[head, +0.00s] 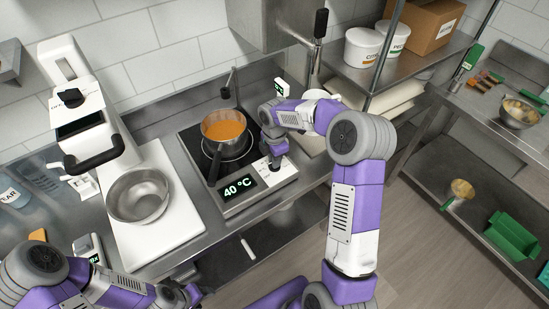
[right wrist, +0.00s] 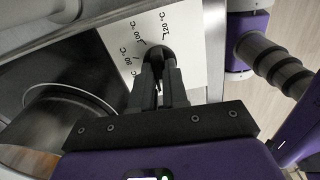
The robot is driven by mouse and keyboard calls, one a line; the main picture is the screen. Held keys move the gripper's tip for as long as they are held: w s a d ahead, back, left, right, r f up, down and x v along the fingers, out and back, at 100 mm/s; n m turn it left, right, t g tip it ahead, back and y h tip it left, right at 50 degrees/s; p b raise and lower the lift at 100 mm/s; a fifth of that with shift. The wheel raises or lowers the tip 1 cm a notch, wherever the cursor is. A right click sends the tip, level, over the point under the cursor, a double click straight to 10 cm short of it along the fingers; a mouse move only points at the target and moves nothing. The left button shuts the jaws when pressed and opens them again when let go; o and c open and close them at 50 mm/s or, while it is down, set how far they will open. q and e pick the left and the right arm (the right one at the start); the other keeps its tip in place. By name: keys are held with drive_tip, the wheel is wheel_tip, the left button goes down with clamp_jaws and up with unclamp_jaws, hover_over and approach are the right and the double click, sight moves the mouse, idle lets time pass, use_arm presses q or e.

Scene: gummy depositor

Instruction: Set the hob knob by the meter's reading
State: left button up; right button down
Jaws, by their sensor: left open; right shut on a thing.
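The hob (head: 195,142) carries a pot of orange liquid (head: 224,128). Its front display (head: 238,187) reads 40 °C. A small white meter with a dark screen (head: 281,87) stands behind the hob; its reading is too small to tell. My right gripper (head: 274,162) is over the white dial plate at the hob's front right. In the right wrist view, it is shut on the dark knob (right wrist: 156,53), beside printed temperature marks (right wrist: 136,32) including 100 and 120. The knob's pointer is hidden. My left gripper (head: 188,294) is open at the bottom left, away from the hob.
A metal bowl (head: 138,196) sits on a white board (head: 163,235) left of the hob. A white machine with a black handle (head: 92,125) stands behind it. The pot's dark handle (head: 214,168) points forward. A shelf with white tubs (head: 362,47) is at the back right.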

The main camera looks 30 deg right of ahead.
drive_tip(key=m, duration=0.6)
drive_tip(key=shift+m, duration=0.3)
drive_tip(key=m, duration=0.5)
drive_tip(key=shift+m, duration=0.3)
drive_tip(key=c, duration=1.1)
unclamp_jaws()
drive_tip(key=shift+c, duration=0.2)
drive_tip(key=shift+r, duration=0.15)
wheel_tip(320, 180, up, 7)
drive_tip(key=shift+r+p, duration=0.15)
drive_tip(key=shift+p, duration=0.25)
